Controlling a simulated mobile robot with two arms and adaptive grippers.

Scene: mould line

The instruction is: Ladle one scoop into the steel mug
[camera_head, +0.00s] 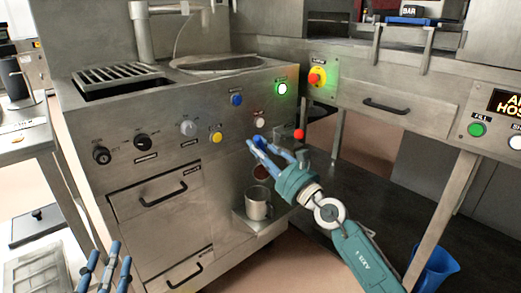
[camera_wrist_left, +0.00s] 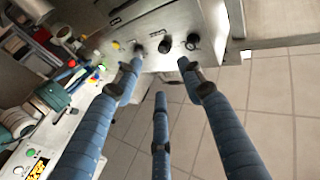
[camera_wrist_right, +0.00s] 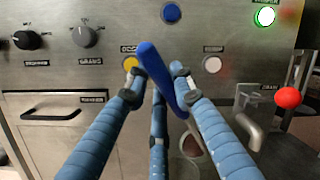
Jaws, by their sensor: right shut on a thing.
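The steel mug (camera_head: 258,203) stands upright on a small ledge (camera_head: 268,226) low on the front of the steel machine. My right gripper (camera_head: 262,150) is above the mug, in front of the panel. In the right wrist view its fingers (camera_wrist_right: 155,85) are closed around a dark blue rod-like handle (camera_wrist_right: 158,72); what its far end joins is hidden. My left gripper (camera_head: 107,262) is low at the left in the head view. In the left wrist view its fingers (camera_wrist_left: 160,85) are spread, with nothing between them.
The panel has several knobs and buttons, including a yellow button (camera_head: 216,138), a blue button (camera_head: 236,100) and a lit green button (camera_head: 282,88). A red ball knob (camera_head: 298,134) sticks out at its right. A red-and-yellow stop button (camera_head: 317,77) is further right. A blue bin (camera_head: 436,270) stands lower right.

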